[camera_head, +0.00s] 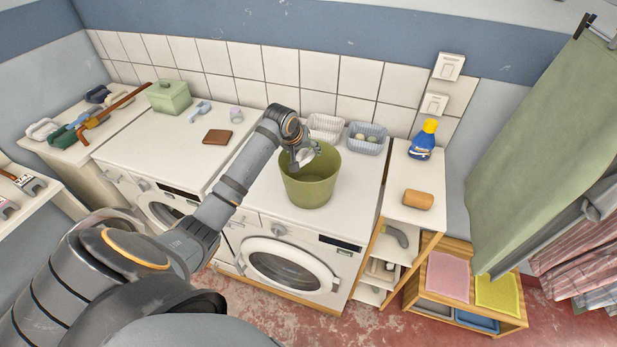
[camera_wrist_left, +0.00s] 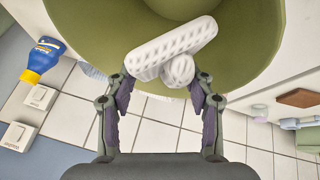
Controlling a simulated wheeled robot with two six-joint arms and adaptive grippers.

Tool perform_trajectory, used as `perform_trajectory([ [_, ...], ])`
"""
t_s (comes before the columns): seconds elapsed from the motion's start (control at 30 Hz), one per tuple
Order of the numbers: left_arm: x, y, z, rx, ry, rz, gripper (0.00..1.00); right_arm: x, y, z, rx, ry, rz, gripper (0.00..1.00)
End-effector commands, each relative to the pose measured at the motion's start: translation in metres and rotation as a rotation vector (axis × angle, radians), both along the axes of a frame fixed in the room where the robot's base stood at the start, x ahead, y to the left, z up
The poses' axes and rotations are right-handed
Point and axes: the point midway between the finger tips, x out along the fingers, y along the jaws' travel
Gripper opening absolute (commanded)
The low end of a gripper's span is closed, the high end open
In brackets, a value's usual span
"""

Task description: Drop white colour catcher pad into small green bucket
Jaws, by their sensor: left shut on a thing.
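The green bucket (camera_head: 312,187) stands on the white washing machine under my left gripper (camera_head: 303,153); its wall fills much of the left wrist view (camera_wrist_left: 85,25). My left gripper (camera_wrist_left: 162,88) is shut on the white colour catcher pad (camera_wrist_left: 170,48), a pale perforated piece with a rounded lump beside it. The pad (camera_head: 305,158) is held over the bucket's opening near the back rim. I cannot tell how far it reaches below the rim. My right gripper is not in view.
Behind the bucket stand a white basket (camera_head: 325,126) and a blue-grey basket (camera_head: 367,140) with round items. A blue bottle (camera_head: 422,142) and an orange-brown sponge (camera_head: 418,199) stand to the right. A brown block (camera_head: 217,137) lies to the left.

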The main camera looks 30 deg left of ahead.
Motion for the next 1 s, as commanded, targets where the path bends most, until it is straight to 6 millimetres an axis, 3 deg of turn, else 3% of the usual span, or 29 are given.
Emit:
perform_trajectory([
  [0.07,0.0,0.0,0.0,0.0,0.0,0.0,0.0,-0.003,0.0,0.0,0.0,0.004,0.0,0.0],
  [0.1,0.0,0.0,0.0,0.0,0.0,0.0,0.54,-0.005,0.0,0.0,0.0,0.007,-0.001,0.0],
  [0.3,0.0,0.0,0.0,0.0,0.0,0.0,0.8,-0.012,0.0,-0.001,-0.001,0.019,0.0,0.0],
  [0.67,-0.002,0.001,0.004,0.001,0.001,0.0,0.8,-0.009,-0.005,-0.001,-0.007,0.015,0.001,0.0],
  [1.0,-0.04,0.001,0.068,0.007,-0.001,-0.001,0.8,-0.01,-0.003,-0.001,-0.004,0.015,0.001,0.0],
])
